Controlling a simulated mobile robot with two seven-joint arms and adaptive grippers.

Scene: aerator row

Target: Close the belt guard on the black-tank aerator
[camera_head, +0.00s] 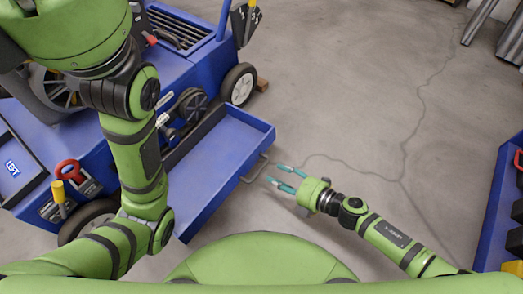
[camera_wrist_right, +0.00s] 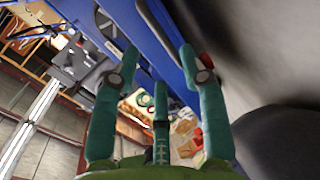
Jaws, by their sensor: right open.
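A blue aerator (camera_head: 185,60) stands at the left in the head view. Its belt guard (camera_head: 220,150), a blue tray-like panel with a raised rim, is swung out open, leaving pulleys (camera_head: 190,105) exposed. A thin metal handle (camera_head: 257,167) sits on the guard's outer edge. My right gripper (camera_head: 277,174) is open and empty, just right of the handle, with its teal fingers pointing at it, apart from it. In the right wrist view the fingers (camera_wrist_right: 160,65) are spread before blue metal and the handle (camera_wrist_right: 152,22). My left gripper is out of view. I cannot make out a black tank.
My left arm crosses in front of the aerator's near side. A black wheel with a white hub (camera_head: 239,85) stands beyond the guard. A blue rack with bins (camera_head: 498,210) is at the right edge. Metal pipes (camera_head: 480,20) lie at top right. The concrete floor between is clear.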

